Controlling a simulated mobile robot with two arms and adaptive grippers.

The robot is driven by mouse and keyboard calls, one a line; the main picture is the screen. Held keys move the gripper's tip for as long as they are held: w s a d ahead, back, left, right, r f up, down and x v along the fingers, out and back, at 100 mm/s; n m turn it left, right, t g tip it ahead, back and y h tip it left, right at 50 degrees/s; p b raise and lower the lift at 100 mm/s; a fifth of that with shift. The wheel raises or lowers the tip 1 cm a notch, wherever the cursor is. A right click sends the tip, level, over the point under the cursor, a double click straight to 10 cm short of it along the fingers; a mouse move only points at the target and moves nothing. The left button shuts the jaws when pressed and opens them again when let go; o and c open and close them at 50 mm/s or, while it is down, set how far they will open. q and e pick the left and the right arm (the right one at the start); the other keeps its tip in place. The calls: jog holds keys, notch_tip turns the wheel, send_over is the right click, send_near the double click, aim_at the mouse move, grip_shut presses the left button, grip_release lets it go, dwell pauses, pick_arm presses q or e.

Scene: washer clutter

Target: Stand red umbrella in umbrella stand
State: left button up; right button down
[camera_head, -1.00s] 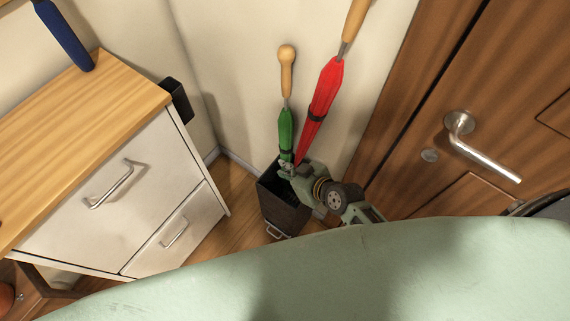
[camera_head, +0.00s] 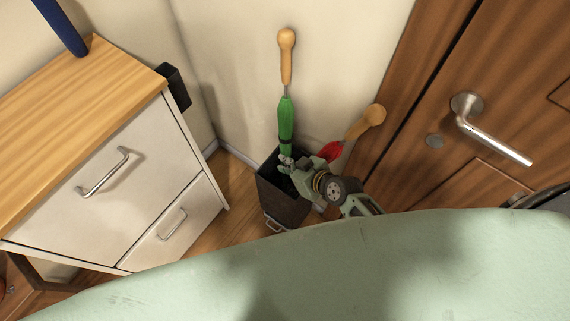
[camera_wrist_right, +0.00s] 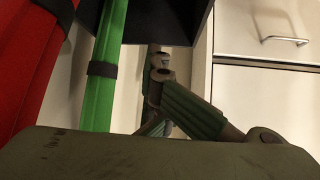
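The red umbrella (camera_head: 331,151) leans right beside the stand in the head view, its wooden handle (camera_head: 366,122) up near the door frame. Its lower part is hidden behind my right gripper, so I cannot tell whether its tip is inside the stand. The dark umbrella stand (camera_head: 287,206) is on the floor in the corner. My right gripper (camera_head: 286,164) is over the stand's rim, close to the green umbrella. In the right wrist view the red umbrella (camera_wrist_right: 28,65) is at the far left, apart from the visible fingers (camera_wrist_right: 162,68). My left gripper is out of view.
A green umbrella (camera_head: 286,124) stands upright in the stand. A white drawer cabinet (camera_head: 120,195) with a wooden top is at left, bearing a blue object (camera_head: 62,27). The door (camera_head: 500,90) with its lever handle (camera_head: 495,140) is at right.

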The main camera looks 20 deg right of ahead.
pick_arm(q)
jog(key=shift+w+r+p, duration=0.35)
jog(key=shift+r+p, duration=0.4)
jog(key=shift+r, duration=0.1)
pick_arm(e)
jog(key=s+a, duration=0.2)
jog(key=a, duration=0.1)
jog(key=shift+s+a+r, duration=0.2)
jog(key=shift+s, duration=0.15)
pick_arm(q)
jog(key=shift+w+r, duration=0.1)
pick_arm(e)
jog(key=shift+s+a, duration=0.1)
jog(key=shift+a, duration=0.05)
pick_arm(q)
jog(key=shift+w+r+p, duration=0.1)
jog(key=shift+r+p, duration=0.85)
jog(key=shift+p, duration=0.1)
pick_arm(e)
jog(key=shift+s+a, duration=1.7)
jog(key=shift+a, duration=0.2)
jog(key=shift+s+a, duration=0.1)
